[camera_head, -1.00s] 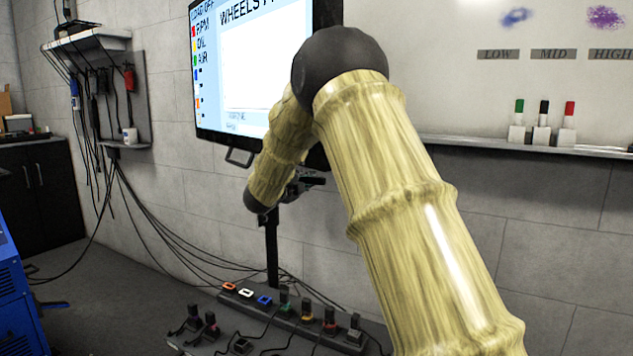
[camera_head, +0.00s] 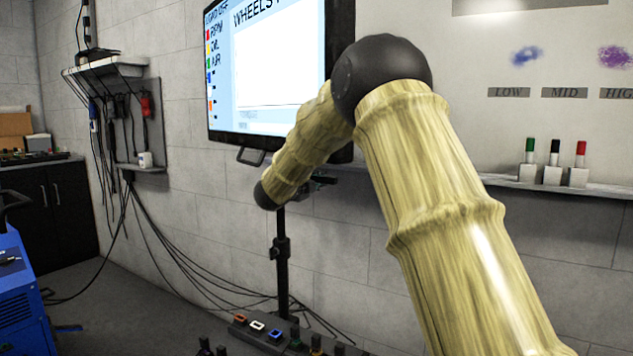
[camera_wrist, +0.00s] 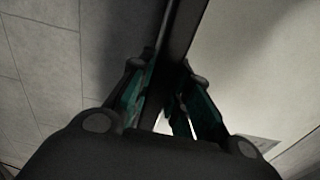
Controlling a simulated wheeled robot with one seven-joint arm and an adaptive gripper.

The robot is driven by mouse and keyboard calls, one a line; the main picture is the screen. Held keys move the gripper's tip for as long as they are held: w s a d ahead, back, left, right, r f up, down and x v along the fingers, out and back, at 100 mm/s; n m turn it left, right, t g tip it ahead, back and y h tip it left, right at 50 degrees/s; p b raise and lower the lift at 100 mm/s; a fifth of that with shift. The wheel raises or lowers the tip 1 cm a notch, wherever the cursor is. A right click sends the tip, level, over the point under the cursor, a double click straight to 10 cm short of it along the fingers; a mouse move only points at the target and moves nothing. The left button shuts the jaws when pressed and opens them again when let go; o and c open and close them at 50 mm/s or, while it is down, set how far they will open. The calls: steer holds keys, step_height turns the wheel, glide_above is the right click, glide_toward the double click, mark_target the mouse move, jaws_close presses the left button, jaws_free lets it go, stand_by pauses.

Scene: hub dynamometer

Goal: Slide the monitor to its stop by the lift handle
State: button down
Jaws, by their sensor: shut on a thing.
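The monitor (camera_head: 270,70) is a large dark-framed screen, lit with a "WHEELS" heading, on a black upright post (camera_head: 281,262) in front of the wall. A dark loop handle (camera_head: 251,156) shows under its lower left edge. My gripper (camera_head: 320,182) is at the monitor's lower edge, to the right of that loop and mostly hidden behind my arm. In the wrist view my gripper (camera_wrist: 172,100) has its green-padded fingers close together on a dark part at the monitor's edge. That part looks like the lift handle, but its shape is mostly hidden.
A marker ledge (camera_head: 560,184) with several markers runs along the wall at right. A console with coloured switches (camera_head: 258,325) stands at the post's foot.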

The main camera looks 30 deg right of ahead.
steer(key=c, duration=1.3)
jaws_free()
steer(key=shift+r, duration=0.4)
steer(key=shift+f, duration=0.15)
steer(key=v, duration=1.2)
steer(key=shift+a+f, duration=0.1)
